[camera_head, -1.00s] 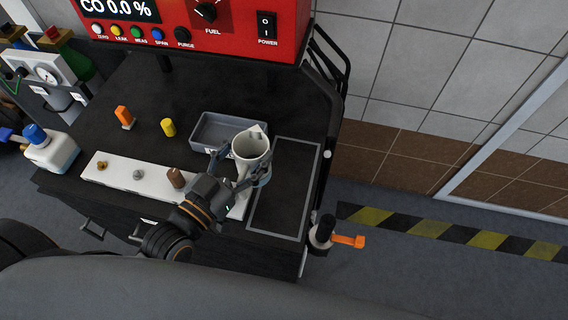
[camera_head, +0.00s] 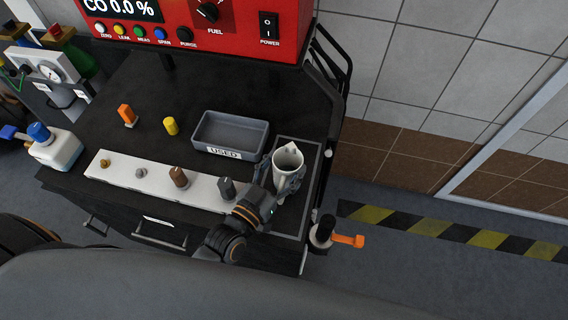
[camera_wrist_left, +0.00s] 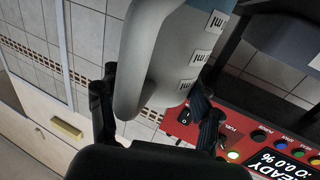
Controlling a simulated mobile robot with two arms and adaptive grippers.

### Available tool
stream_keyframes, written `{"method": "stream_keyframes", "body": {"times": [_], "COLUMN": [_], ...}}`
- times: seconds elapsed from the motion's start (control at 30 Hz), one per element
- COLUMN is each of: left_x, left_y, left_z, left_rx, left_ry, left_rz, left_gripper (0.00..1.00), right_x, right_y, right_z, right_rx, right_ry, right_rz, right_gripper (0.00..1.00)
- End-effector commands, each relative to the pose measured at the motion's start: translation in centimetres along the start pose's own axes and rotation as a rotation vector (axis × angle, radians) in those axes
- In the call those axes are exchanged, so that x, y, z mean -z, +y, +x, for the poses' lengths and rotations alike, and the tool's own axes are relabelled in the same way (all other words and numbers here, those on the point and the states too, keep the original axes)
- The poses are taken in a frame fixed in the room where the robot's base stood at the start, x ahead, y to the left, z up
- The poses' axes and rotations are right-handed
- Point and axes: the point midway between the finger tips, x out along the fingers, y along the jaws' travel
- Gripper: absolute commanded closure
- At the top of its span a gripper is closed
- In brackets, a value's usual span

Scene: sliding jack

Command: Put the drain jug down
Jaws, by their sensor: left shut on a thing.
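The drain jug (camera_head: 287,165) is a pale grey-white jug with a pouring lip, upright over the grey-outlined rectangle (camera_head: 300,225) at the right of the black bench top. I cannot tell whether its base touches the bench. My left gripper (camera_head: 284,184) is shut on the jug from the front. In the left wrist view the jug (camera_wrist_left: 165,60) fills the upper middle, with its handle and "ml" labels showing between the fingers (camera_wrist_left: 155,115). My right gripper is not in view.
A grey tray labelled USED (camera_head: 231,132) stands left of the jug. A white strip with several pegs (camera_head: 140,183) lies in front. Orange (camera_head: 127,115) and yellow (camera_head: 171,126) pieces stand behind it. The red analyser (camera_head: 225,25) is at the back. An orange-handled valve (camera_head: 345,239) sticks out right.

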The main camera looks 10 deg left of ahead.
Motion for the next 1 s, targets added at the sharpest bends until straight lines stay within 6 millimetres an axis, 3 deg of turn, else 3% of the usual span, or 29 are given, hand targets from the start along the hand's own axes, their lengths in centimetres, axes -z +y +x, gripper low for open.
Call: {"method": "stream_keyframes", "body": {"times": [0.2,0.23,0.33,0.73,0.87,1.0], "left_x": [-0.2,-0.3,-0.2,0.2,-0.2,-0.3], "left_y": [0.0,0.0,0.0,0.0,0.0,0.0], "left_z": [0.0,0.0,0.0,0.0,-1.5,-4.2], "left_rx": [0.000,0.000,0.000,0.000,0.000,-0.001], "left_ry": [0.001,0.000,0.000,0.000,-0.004,-0.005], "left_rz": [0.000,0.001,0.001,0.000,0.001,0.002], "left_gripper": [0.94,0.34,0.13,0.13,0.13,0.13], "right_x": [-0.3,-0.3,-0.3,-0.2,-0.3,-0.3], "right_y": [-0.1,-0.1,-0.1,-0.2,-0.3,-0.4], "right_z": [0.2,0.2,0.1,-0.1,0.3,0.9], "right_rx": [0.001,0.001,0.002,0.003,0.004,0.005], "right_ry": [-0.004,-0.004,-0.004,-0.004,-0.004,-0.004], "right_rz": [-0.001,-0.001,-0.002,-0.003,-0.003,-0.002], "right_gripper": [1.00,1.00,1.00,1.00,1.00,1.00]}}
